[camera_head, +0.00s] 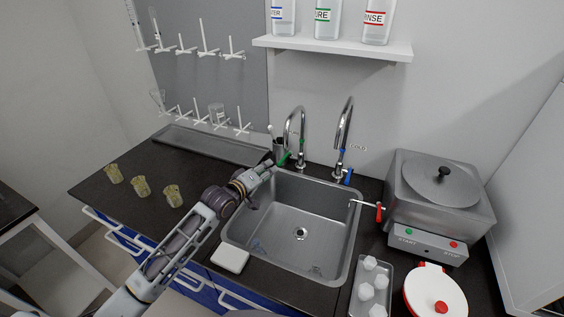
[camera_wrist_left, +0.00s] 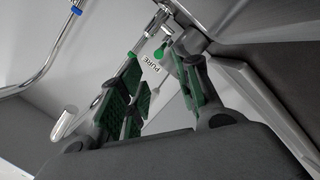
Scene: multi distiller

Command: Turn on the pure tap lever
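The pure tap (camera_head: 302,128) is a chrome gooseneck with a green band, standing behind the sink's back left. Its small green lever (camera_wrist_left: 161,51) shows in the left wrist view by the "PURE" label, just beyond the fingertips. My left gripper (camera_wrist_left: 160,92) is open, its two green-padded fingers apart with nothing held between them. In the head view, my left gripper (camera_head: 276,163) is at the sink's back left corner, close to the tap base. Green parts overlap there, and I cannot tell whether it touches the lever. My right gripper is not in view.
A second tap (camera_head: 344,125) with a blue lever (camera_head: 348,176) stands to the right. The sink (camera_head: 285,262) lies in front. A red-handled tap (camera_head: 379,212) is at the sink's right edge, beside the metal distiller (camera_head: 436,215).

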